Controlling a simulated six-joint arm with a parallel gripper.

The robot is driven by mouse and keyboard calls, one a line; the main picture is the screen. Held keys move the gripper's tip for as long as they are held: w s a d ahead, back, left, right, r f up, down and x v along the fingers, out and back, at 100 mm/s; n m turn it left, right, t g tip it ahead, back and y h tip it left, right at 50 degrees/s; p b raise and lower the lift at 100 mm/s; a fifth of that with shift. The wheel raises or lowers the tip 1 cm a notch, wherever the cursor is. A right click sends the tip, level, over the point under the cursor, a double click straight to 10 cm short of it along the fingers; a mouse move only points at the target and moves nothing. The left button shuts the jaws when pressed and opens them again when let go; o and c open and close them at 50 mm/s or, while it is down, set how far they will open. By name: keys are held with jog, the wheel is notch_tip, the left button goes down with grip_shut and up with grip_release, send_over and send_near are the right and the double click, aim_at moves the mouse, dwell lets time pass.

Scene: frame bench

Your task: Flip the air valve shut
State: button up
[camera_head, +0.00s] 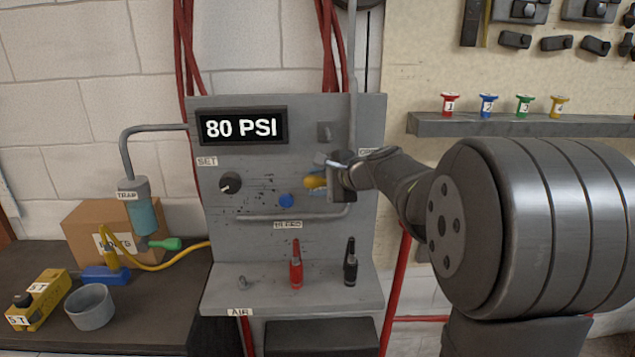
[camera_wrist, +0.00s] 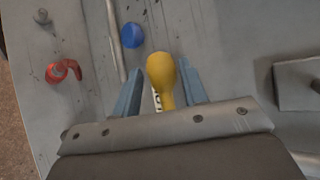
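The air valve's yellow handle (camera_head: 315,182) sticks out on the right half of the grey panel (camera_head: 255,240). In the wrist view the handle's rounded yellow end (camera_wrist: 161,72) lies between the two blue-grey fingers of my gripper (camera_wrist: 160,82). The fingers are apart, with a narrow gap seen on each side of the handle, so my gripper is open around it. In the head view my gripper (camera_head: 328,167) is at the handle, and my wrist hides the valve body. A display (camera_head: 241,127) reads 80 PSI.
A blue button (camera_head: 286,201) and a black knob (camera_head: 230,183) sit left of the handle. Red (camera_head: 296,268) and black (camera_head: 350,266) fittings stand on the ledge below. A grey pipe runs beside the valve. A shelf (camera_head: 520,125) with several coloured pieces is at right.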

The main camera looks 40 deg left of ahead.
jog(key=v, duration=1.7)
jog(key=shift+s, duration=0.1)
jog(key=x, duration=1.7)
jog(key=shift+a, duration=0.15)
jog(key=shift+f, duration=0.1)
jog(key=shift+r+y, duration=0.3)
jog(key=shift+r, duration=0.05)
dwell(1.2)
jog(key=shift+o, duration=0.4)
jog(key=shift+m, duration=0.3)
